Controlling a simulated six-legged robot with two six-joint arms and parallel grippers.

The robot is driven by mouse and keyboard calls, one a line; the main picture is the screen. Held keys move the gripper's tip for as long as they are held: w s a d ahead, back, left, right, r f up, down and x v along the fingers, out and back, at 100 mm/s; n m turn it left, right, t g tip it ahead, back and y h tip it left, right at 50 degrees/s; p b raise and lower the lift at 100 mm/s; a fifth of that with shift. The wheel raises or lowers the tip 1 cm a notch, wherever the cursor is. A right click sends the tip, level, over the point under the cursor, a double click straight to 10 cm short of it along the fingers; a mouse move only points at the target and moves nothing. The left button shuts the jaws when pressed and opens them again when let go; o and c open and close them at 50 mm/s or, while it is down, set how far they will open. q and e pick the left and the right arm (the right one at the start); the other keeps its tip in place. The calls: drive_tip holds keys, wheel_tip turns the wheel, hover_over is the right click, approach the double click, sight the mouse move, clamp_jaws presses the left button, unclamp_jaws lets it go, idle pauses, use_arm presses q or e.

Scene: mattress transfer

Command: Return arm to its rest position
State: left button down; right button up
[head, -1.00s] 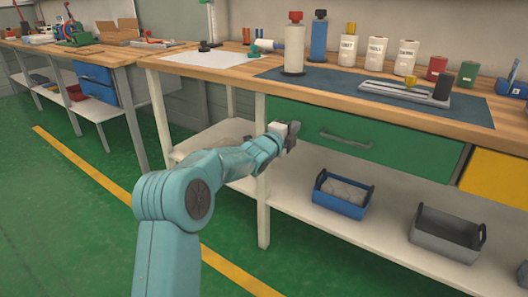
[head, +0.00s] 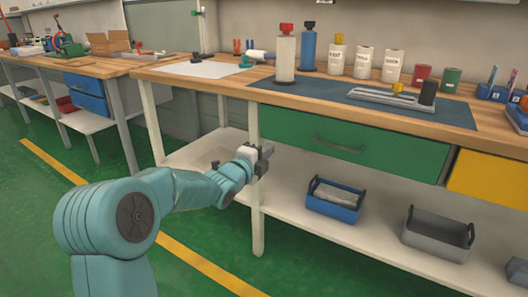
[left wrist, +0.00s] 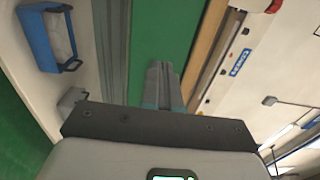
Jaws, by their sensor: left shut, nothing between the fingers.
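My left arm (head: 185,193) comes in teal from the lower left and is bent at the elbow. My left gripper (head: 265,155) is shut and empty. In the head view it appears in front of the bench's white leg, below the tabletop edge and left of the green drawer (head: 340,140). In the left wrist view the closed fingers of the left gripper (left wrist: 163,82) point up the picture, with the green drawer front (left wrist: 160,35) behind them. My right gripper is not in view.
The wooden workbench (head: 215,83) holds bottles, canisters and a blue mat (head: 300,88). Its lower shelf (head: 290,205) holds a blue bin (head: 333,207) and a grey bin (head: 437,240). A second bench (head: 60,62) stands at the left. Green floor (head: 30,240) with a yellow line is open in front.

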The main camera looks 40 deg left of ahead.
use_arm(q)
drive_tip(key=w+d+f+g+h, duration=0.3)
drive_tip(key=w+d+f+h, duration=0.1)
drive_tip(key=d+f, duration=1.05)
drive_tip(key=s+d+f+n+g+h, duration=0.1)
drive_tip(key=s+d+f+g, duration=0.15)
drive_tip(key=d+f, duration=0.45)
drive_tip(key=s+d+f+n+g+h, duration=0.25)
drive_tip(key=d+f, duration=0.25)
drive_tip(key=f, duration=0.5)
drive_tip(key=s+d+f+n+g, duration=0.35)
drive_tip(key=s+d+f, duration=0.2)
drive_tip(key=s, duration=0.35)
drive_tip(key=s+d+f+n+g, duration=0.3)
drive_tip(key=s+d+f+n, duration=0.15)
drive_tip(key=s+f, duration=0.4)
drive_tip(key=s+r+n+g, duration=0.1)
drive_tip(key=s+n+g, duration=0.1)
drive_tip(key=s+n, duration=0.5)
wheel_tip(320, 180, up, 35)
drive_tip(key=s+d+m+p, duration=0.1)
drive_tip(key=s+d+p, duration=0.1)
drive_tip(key=p, duration=3.3)
drive_tip(key=shift+s+g, duration=0.35)
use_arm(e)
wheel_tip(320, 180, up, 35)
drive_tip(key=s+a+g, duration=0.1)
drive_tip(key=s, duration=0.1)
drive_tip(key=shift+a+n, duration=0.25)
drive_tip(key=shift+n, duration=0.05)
